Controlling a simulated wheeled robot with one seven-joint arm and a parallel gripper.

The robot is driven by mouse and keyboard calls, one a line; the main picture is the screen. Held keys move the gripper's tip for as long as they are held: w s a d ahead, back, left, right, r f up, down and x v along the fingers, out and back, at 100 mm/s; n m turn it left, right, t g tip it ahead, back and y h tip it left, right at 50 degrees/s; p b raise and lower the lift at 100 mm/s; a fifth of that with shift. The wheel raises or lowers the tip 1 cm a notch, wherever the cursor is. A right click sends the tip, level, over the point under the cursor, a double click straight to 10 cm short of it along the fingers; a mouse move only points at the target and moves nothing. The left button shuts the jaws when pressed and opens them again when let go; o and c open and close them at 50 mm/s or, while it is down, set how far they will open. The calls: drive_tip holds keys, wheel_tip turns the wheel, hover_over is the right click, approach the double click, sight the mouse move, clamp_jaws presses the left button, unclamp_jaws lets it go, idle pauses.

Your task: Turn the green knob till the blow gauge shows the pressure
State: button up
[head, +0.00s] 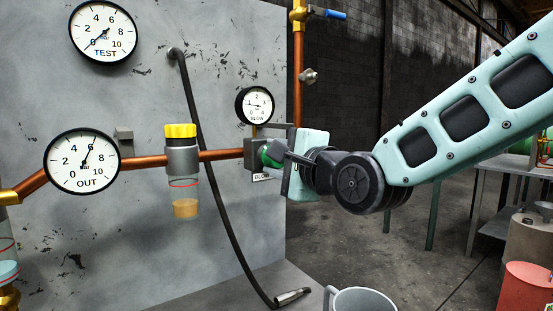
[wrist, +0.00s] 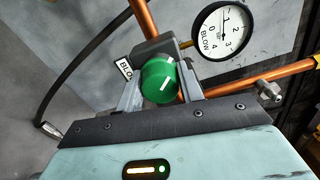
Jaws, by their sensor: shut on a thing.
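The green knob (wrist: 158,80) sits on the front of a grey regulator block (wrist: 153,47) with a BLOW label beside it. My gripper (wrist: 161,84) is shut on the knob, one finger on each side. In the head view the knob (head: 273,153) is partly hidden by my gripper (head: 277,150). The blow gauge (head: 254,105) is a small white dial with a black rim above the block. It also shows, tilted, in the wrist view (wrist: 223,33). Its needle is too small to read exactly.
The test gauge (head: 103,31) and out gauge (head: 82,161) hang to the left. A yellow-topped filter bowl (head: 182,170) hangs on the copper pipe. A black hose (head: 214,190) hangs across the panel. A grey bucket (head: 358,300) stands below my arm.

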drive_tip(key=shift+m, duration=1.1)
drive_tip(key=shift+f, duration=0.1)
drive_tip(key=o, duration=1)
